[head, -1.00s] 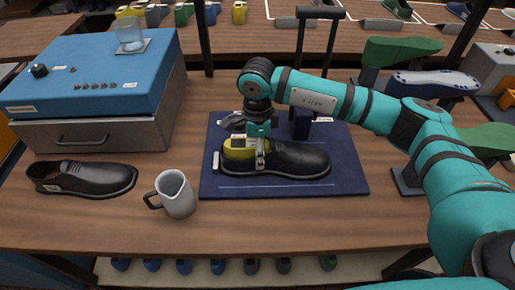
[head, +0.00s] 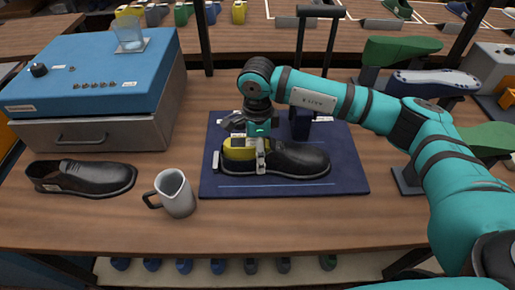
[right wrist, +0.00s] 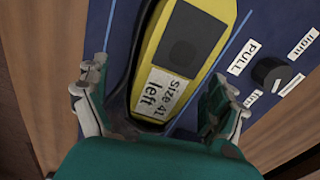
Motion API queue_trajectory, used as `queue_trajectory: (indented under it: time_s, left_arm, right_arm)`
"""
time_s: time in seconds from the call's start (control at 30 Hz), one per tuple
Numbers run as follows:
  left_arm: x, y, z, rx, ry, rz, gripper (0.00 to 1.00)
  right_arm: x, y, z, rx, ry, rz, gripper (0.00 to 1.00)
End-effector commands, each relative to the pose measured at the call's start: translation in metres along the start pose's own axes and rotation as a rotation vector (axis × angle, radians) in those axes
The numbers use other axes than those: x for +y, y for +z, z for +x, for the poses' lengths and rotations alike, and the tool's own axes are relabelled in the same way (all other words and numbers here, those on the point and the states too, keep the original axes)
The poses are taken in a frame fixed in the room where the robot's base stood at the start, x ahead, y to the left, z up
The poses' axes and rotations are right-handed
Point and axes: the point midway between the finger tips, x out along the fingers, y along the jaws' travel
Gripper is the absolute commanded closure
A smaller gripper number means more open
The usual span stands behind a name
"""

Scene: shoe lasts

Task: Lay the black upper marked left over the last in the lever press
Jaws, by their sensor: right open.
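A black upper (head: 296,160) lies over a yellow last (head: 238,149) on the blue base of the lever press (head: 345,176). Its closed toe points right, and the back of the last shows in its opening. In the right wrist view the last (right wrist: 192,38) carries a label reading "Size 41 left", and the black upper's edge (right wrist: 135,60) runs along its left side. My right gripper (head: 250,148) is low over the heel part, fingers apart on both sides of it; it also shows open in the right wrist view (right wrist: 160,78). My left gripper is out of view.
Another black upper (head: 82,178) lies at the left. A grey pitcher (head: 177,193) stands near the front edge. A blue-topped box (head: 90,75) with a glass (head: 130,35) stands back left. Green and dark lasts on stands fill the right side (head: 402,50).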

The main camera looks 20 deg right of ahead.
Motion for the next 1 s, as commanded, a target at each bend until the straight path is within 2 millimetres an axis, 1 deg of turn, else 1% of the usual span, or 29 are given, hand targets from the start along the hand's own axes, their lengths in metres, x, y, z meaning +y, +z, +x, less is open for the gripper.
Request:
queue_trajectory:
  time_s: [0.17,0.4,0.5,0.6,0.77,1.0]
  left_arm:
    - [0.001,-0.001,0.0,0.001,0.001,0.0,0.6]
    - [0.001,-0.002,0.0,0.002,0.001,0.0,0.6]
    - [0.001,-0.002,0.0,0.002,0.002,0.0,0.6]
    - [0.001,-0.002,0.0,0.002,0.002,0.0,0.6]
    - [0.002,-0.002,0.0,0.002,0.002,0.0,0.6]
    - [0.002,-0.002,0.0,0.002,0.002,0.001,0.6]
  right_arm:
    - [-0.001,0.0,-0.023,-0.002,-0.006,0.0,0.05]
    - [-0.001,0.001,-0.075,-0.003,-0.005,0.0,0.05]
    - [-0.001,0.001,-0.093,-0.002,-0.005,-0.001,0.05]
    - [-0.001,0.001,-0.107,-0.002,-0.004,0.0,0.05]
    - [0.0,0.0,-0.118,-0.001,-0.001,0.0,0.05]
    - [0.0,0.0,-0.119,-0.001,-0.001,0.0,0.05]
